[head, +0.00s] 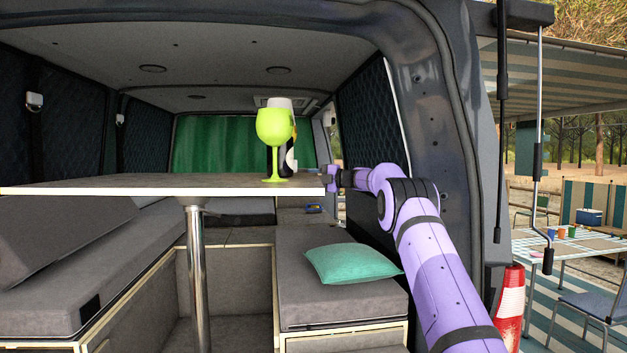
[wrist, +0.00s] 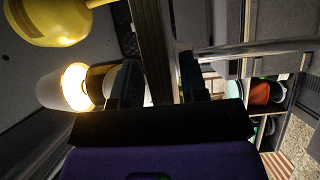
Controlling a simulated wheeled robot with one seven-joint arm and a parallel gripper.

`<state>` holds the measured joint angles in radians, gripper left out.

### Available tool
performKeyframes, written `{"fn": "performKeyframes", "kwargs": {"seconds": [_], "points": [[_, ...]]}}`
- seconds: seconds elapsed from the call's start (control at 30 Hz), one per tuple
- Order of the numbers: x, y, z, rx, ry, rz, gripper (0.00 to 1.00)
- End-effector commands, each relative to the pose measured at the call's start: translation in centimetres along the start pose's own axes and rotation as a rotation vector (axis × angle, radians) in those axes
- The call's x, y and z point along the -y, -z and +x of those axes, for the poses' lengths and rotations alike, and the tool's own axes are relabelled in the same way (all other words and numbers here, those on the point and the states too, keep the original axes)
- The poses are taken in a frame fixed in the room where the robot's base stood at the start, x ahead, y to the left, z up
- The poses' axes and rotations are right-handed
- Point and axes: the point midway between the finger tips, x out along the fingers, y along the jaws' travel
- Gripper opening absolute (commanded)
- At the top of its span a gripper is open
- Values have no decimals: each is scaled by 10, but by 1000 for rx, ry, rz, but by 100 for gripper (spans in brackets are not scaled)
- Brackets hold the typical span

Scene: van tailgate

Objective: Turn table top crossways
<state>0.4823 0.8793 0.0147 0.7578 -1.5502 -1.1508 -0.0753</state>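The table top (head: 120,187) is a dark slab with a pale edge, standing on one metal leg (head: 196,270) inside the van. Its long side runs across the picture in the head view. My gripper (head: 333,178) is at its right end. In the wrist view my gripper (wrist: 160,80) has its two dark fingers on either side of the table top's edge (wrist: 152,35). A light patch shows between the left finger and the slab, so the fingers look open around it. Contact is hard to judge in the dark.
A lime-green wine glass (head: 274,130) stands on the table top, with a dark and white lamp (head: 287,155) behind it. The lamp glows in the wrist view (wrist: 68,88). Benches (head: 340,290) flank the leg; a teal cushion (head: 350,263) lies right. The van's door frame (head: 440,110) is close to my arm.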

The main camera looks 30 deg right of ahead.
Motion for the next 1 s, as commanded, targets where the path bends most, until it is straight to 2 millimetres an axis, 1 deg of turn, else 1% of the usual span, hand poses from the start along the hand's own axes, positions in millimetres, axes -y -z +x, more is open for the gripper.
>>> {"fn": "performKeyframes", "kwargs": {"seconds": [0.27, 0.37, 0.47, 0.7, 0.8, 1.0], "points": [[1, 0, 0, 0, 1, 1, 45], [1, 0, -5, 1, 2, 2, 45], [0, 0, -16, 1, 3, 1, 45], [1, 0, -54, 2, 2, 2, 45], [1, -1, -66, 2, 2, 1, 45], [2, 0, -75, 0, 1, 1, 45]]}}
